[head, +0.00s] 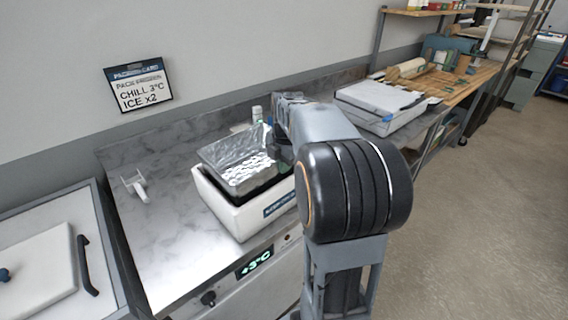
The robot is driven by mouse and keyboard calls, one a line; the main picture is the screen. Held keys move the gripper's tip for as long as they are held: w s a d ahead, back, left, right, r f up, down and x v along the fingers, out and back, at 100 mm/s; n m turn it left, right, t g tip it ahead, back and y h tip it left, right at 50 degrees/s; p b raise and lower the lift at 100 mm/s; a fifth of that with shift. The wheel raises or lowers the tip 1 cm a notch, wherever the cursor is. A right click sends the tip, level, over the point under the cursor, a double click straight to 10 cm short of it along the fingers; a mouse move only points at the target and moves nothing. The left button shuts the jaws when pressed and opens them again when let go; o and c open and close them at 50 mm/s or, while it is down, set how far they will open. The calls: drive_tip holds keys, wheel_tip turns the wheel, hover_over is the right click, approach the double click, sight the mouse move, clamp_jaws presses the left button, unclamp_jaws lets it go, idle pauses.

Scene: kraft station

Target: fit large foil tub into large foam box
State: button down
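The large foil tub (238,160) is a silver, crinkled foil container at the mouth of the large foam box (238,217). The box is white with a dark blue label on its front and stands on the steel counter. The tub sits askew to the box, its far left part above the rim. A dark gap shows between the tub's near edge and the box wall. My gripper (275,150) is at the tub's right edge, close to or touching it. My arm hides the fingertips and the right end of the box, so I cannot see whether the fingers are closed on the tub.
A second white box (380,105) stands on the counter to the right, behind my arm. A small white bottle (257,114) stands behind the tub. A white tape-dispenser-like item (137,187) lies on the left. The counter between it and the foam box is clear.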

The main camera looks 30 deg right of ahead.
drive_tip(key=shift+f+b, duration=0.55)
drive_tip(key=shift+f, duration=0.25)
drive_tip(key=shift+r+p, duration=0.45)
drive_tip(key=shift+r, duration=0.05)
idle(0.4)
drive_tip(key=c, duration=0.8)
unclamp_jaws()
drive_tip(key=shift+c, duration=0.2)
drive_tip(key=shift+r, duration=0.15)
drive_tip(key=shift+r+p, duration=3.75)
drive_tip(key=shift+r, duration=0.6)
